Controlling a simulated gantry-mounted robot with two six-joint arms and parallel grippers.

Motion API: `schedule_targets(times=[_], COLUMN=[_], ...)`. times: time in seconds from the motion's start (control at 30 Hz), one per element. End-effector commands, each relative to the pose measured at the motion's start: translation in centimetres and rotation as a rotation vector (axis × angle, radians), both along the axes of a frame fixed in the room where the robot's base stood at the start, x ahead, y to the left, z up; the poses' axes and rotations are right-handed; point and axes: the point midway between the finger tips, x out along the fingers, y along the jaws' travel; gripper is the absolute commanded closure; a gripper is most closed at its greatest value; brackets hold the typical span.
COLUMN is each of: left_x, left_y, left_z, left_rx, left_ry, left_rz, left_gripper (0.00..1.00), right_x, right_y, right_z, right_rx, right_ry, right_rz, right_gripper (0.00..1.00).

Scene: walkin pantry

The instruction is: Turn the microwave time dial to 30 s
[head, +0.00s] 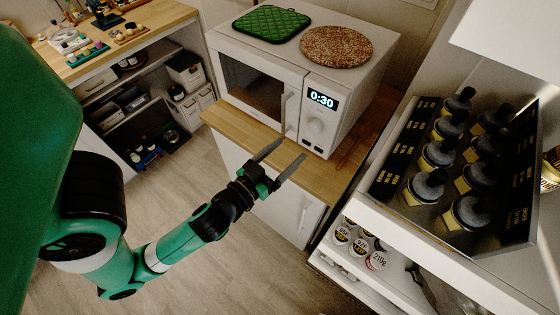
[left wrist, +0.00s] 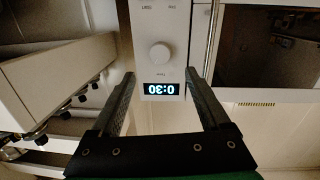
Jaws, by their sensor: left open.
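The white microwave (head: 342,99) stands on a wooden counter with its door closed. Its display (head: 322,99) reads 0:30. The round white time dial (head: 316,126) is below the display. In the left wrist view the picture is upside down; the dial (left wrist: 160,53) and the display (left wrist: 162,88) lie between the fingers' lines. My left gripper (head: 279,157) is open and empty in front of the microwave, apart from the dial. Its two fingers also show in the left wrist view (left wrist: 163,100). My right gripper is not in view.
A green quilted pad (head: 271,23) and a round cork-like mat (head: 336,46) lie on top of the microwave. A rack of dark-capped jars (head: 438,154) stands on the right. Shelves with boxes are at the left. The floor (head: 190,165) is clear.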

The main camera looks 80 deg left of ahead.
Motion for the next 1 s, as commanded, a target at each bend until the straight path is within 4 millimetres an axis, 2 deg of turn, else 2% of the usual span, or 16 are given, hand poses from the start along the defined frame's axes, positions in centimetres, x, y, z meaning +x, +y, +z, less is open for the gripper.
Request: schedule_targets(times=[0.1,0.23,0.83,0.93,1.0], left_x=[-1.1,-1.8,-2.0,-1.5,-0.1], left_y=[-1.0,-1.4,-1.5,-1.7,-1.8], left_z=[0.0,0.2,0.2,1.4,3.8], left_rx=[-0.003,-0.001,0.000,0.003,0.009], left_ry=[0.009,0.003,0.000,-0.017,-0.075], left_rz=[-0.003,0.000,0.001,-0.008,-0.017], left_gripper=[0.20,0.20,0.20,0.20,0.20], right_x=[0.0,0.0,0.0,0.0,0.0], right_y=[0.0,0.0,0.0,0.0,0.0], right_z=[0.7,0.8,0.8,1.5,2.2], right_rx=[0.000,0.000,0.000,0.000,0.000], right_ry=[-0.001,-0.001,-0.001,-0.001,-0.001], right_rz=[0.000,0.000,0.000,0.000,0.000], right_gripper=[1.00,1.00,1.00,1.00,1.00])
